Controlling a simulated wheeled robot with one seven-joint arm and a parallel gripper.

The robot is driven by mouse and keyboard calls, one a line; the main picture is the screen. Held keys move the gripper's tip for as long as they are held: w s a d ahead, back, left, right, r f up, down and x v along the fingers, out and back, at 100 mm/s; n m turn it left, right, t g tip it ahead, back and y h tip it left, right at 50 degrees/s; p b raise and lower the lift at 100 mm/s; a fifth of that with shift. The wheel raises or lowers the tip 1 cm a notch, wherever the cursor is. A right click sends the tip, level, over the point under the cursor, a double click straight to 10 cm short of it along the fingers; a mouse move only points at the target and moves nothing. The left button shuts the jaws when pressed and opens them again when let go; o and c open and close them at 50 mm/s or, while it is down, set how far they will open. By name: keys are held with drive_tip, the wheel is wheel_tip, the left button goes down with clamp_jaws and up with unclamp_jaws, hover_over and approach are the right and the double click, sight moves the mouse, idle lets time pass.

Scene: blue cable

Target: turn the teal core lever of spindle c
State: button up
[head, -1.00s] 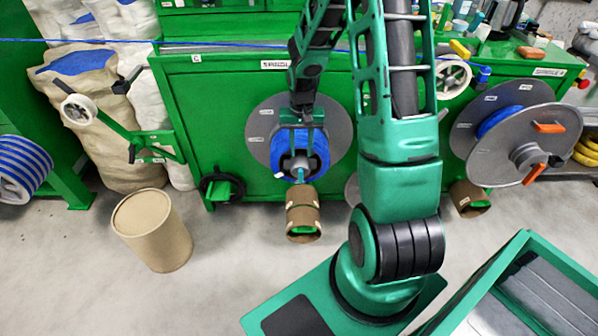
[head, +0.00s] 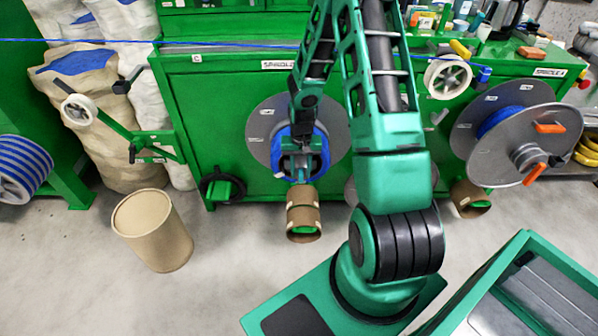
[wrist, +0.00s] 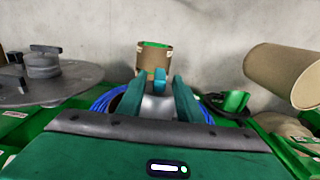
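Spindle c is a grey disc (head: 260,135) with a blue cable coil (head: 273,150) around its core, on the front of the green cabinet. My gripper (head: 303,170) is in front of the core and hides most of it in the head view. In the wrist view, the two teal fingers of my gripper (wrist: 160,92) stand apart. The teal core lever (wrist: 160,75) shows upright in the gap between them, with space on both sides. I cannot tell whether the fingers reach past it. The blue coil (wrist: 100,102) shows beside the fingers.
A brown cardboard tube (head: 303,215) is just below the spindle. A tan drum (head: 152,230) stands on the floor at left. Another large reel (head: 510,140) with orange handles is at right. A blue cable (head: 230,42) runs across above the cabinet front.

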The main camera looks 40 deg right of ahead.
clamp_jaws()
drive_tip(key=d+f+t+y, duration=0.1)
drive_tip(key=t+y, duration=0.2)
drive_tip(key=y, duration=0.2)
drive_tip(key=s+f+t+y, duration=0.1)
drive_tip(key=t+y, duration=0.2)
drive_tip(key=y, duration=0.1)
drive_tip(key=d+f+t+y, duration=0.1)
drive_tip(key=t+y, duration=0.2)
drive_tip(key=y, duration=0.2)
drive_tip(key=shift+s+d+f+t+y, duration=0.1)
drive_tip(key=shift+s+d+t+y, duration=0.2)
drive_tip(key=shift+s+d+t, duration=0.1)
idle(0.5)
drive_tip(key=shift+a+f, duration=0.1)
idle(0.4)
